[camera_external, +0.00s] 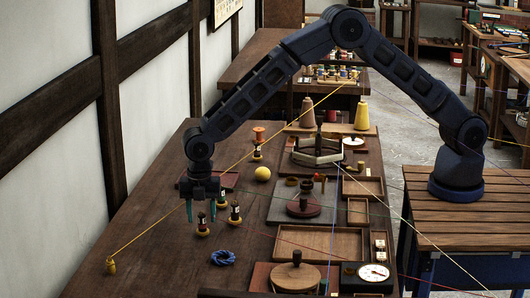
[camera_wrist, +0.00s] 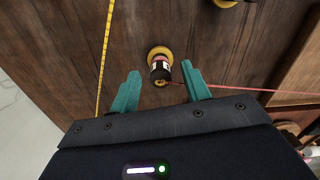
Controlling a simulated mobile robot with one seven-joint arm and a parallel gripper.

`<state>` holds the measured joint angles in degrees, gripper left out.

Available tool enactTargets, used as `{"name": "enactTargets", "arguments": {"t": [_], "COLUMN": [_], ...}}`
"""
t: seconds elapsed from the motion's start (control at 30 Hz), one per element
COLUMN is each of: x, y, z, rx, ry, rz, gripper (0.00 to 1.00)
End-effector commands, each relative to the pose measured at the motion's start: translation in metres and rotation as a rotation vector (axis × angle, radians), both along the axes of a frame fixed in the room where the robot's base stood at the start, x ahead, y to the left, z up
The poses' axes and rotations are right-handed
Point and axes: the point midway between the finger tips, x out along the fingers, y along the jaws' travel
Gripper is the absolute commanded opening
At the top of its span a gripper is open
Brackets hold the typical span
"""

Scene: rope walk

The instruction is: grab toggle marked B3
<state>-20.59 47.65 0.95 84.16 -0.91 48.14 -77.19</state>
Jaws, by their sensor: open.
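Several toggles with dark bodies, pale labels and yellow bases stand on the bench. In the external view, one toggle (camera_external: 202,224) is just below my gripper (camera_external: 200,210), a second toggle (camera_external: 235,213) is to its right, and a third (camera_external: 221,201) is behind. In the wrist view, my gripper (camera_wrist: 160,75) is open, with a teal finger on each side of a labelled toggle (camera_wrist: 160,68). The fingers look apart from it. The label is too small to read, so I cannot tell which is B3.
A yellow line (camera_wrist: 103,65) runs left of the fingers, and a red line (camera_wrist: 260,91) runs to the right. A blue rope coil (camera_external: 223,257) lies in front and a yellow ball (camera_external: 263,174) behind. Wooden trays (camera_external: 320,257) fill the bench's right side.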

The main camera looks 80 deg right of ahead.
Motion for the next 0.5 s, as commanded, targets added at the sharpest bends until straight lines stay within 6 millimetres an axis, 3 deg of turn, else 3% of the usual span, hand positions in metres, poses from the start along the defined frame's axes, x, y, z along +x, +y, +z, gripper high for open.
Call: {"name": "enactTargets", "arguments": {"t": [0.2, 0.43, 0.5], "x": [0.000, 0.000, 0.000], "y": [-0.001, -0.001, -0.001], "z": [-0.026, -0.028, -0.028], "rx": [-0.001, 0.000, 0.000], "ry": [0.000, 0.000, 0.000], "rz": [0.001, 0.000, 0.000], "gripper": [0.47, 0.47, 0.33]}}
